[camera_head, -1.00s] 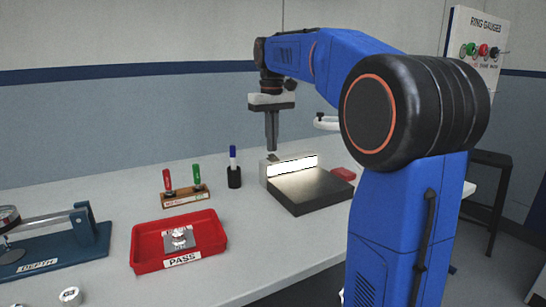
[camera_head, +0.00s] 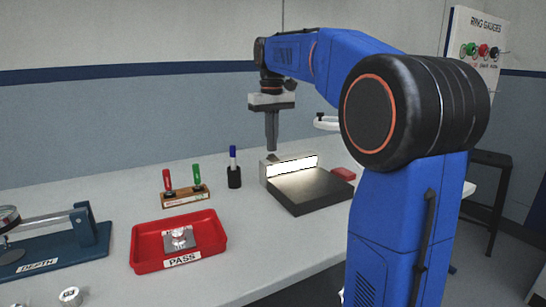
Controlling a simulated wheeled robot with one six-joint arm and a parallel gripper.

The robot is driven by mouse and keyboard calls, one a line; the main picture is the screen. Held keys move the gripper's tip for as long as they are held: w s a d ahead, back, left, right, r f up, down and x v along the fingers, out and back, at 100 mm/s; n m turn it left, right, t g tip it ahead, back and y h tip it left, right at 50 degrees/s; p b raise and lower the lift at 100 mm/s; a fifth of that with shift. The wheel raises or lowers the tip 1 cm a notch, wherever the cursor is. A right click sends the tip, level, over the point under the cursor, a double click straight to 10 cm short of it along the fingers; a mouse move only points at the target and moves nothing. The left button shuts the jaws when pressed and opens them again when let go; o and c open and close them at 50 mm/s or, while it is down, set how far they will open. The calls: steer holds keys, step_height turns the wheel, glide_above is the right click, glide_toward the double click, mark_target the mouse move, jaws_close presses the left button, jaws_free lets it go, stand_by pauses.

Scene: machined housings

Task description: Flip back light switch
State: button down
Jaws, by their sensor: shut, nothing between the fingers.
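The light (camera_head: 293,168) is a bright lit panel in a pale housing at the back of a dark flat plate (camera_head: 310,190), right of the middle of the bench. A small dark piece, perhaps the switch (camera_head: 272,156), shows on top of the housing near its left end. My gripper (camera_head: 272,150) points straight down over that piece with its fingers shut and empty. The fingertips are very close to the piece; I cannot tell whether they touch it.
A marker in a black cup (camera_head: 234,178) stands just left of the light. A red PASS tray (camera_head: 145,243) with a machined housing (camera_head: 179,238), a marker stand (camera_head: 185,195) and a DEPTH gauge (camera_head: 60,255) are further left. A red object (camera_head: 343,173) lies to the right.

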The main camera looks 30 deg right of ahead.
mark_target(272, 155)
steer(key=shift+f, duration=0.75)
stand_by(0.8)
step_height(272, 155, up, 7)
stand_by(1.0)
stand_by(0.4)
